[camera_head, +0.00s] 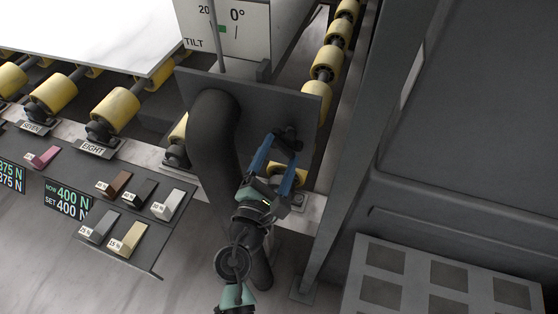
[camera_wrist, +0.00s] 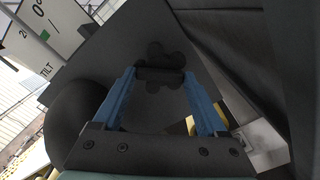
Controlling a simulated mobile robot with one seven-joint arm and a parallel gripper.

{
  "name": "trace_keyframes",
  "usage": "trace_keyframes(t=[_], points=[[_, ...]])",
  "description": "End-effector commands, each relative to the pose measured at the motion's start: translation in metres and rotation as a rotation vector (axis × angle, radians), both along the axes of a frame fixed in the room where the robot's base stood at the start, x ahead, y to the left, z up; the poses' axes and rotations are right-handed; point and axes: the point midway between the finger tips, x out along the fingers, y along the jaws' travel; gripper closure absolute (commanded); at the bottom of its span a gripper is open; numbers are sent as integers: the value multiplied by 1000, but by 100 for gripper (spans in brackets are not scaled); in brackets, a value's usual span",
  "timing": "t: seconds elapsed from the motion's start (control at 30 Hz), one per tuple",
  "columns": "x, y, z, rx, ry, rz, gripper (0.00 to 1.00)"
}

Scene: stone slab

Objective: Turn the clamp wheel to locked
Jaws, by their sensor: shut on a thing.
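The clamp wheel (camera_wrist: 158,56) is a small dark lobed knob on a grey upright plate (camera_head: 275,98). In the head view the wheel (camera_head: 288,134) is partly hidden by my gripper (camera_head: 277,148). My gripper also shows in the wrist view (camera_wrist: 160,82), with its two blue fingers on either side of the wheel, shut on it. The wheel's lower part lies between the fingers. I see no lock marking on the wheel.
A tilt display (camera_head: 232,32) reading 0° stands above the plate. Yellow rollers (camera_head: 326,63) line the back. A grey post (camera_head: 352,150) rises to the right. Coloured levers (camera_head: 120,182) lie at left.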

Motion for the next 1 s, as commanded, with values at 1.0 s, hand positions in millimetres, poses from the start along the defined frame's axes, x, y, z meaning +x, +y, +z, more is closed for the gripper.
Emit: trace_keyframes(t=[1.0], points=[[0, 0, -2, 721, -233, -1, 81]])
